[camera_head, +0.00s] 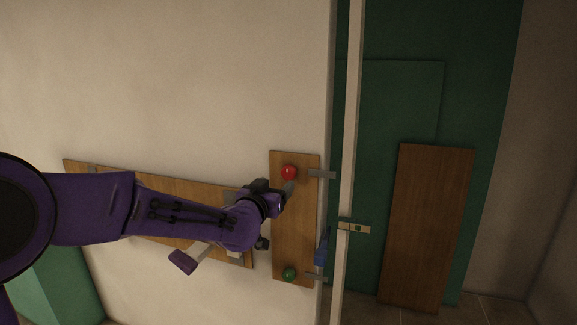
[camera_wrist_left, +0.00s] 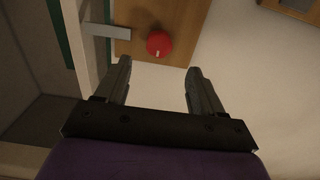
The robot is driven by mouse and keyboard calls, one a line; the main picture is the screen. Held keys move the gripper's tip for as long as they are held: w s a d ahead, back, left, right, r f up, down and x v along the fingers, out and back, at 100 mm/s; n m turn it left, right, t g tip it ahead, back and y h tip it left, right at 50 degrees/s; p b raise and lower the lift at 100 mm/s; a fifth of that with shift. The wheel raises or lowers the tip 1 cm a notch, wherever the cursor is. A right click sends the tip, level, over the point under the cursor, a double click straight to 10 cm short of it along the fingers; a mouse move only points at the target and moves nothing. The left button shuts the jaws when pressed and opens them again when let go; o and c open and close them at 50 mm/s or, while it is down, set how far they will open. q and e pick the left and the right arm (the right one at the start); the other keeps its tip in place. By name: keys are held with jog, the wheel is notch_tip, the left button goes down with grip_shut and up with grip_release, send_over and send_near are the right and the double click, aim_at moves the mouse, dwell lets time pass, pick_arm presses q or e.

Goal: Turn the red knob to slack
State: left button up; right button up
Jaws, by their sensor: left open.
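The red knob (camera_head: 289,172) is round and sits near the top of an upright wooden board on the pale wall. It also shows in the left wrist view (camera_wrist_left: 159,44), with a small white mark on its face near the lower edge. My left gripper (camera_head: 289,188) is just below the knob in the head view. In the left wrist view the left gripper (camera_wrist_left: 158,68) is open and empty, its two fingers on either side below the knob and apart from it. My right gripper is not in view.
The wooden board (camera_head: 292,225) also carries a green knob (camera_head: 289,273) at its bottom. Grey metal plates (camera_head: 322,174) stick out at its right edge. A blue item (camera_head: 321,247) is beside it. A white post (camera_head: 350,150) stands before a green wall.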

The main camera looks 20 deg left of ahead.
aim_at(287, 171)
pick_arm(q)
jog(key=w+p, duration=0.1)
jog(key=w, duration=0.2)
jog(key=w+p, duration=0.1)
jog(key=w, duration=0.2)
jog(key=w+p, duration=0.1)
jog(key=w, duration=0.2)
jog(key=shift+w+d+r+p, duration=0.25)
jog(key=shift+r+p, duration=0.1)
jog(key=shift+r, duration=0.05)
jog(key=shift+w, duration=0.6)
jog(key=shift+f, duration=0.1)
jog(key=c, duration=1)
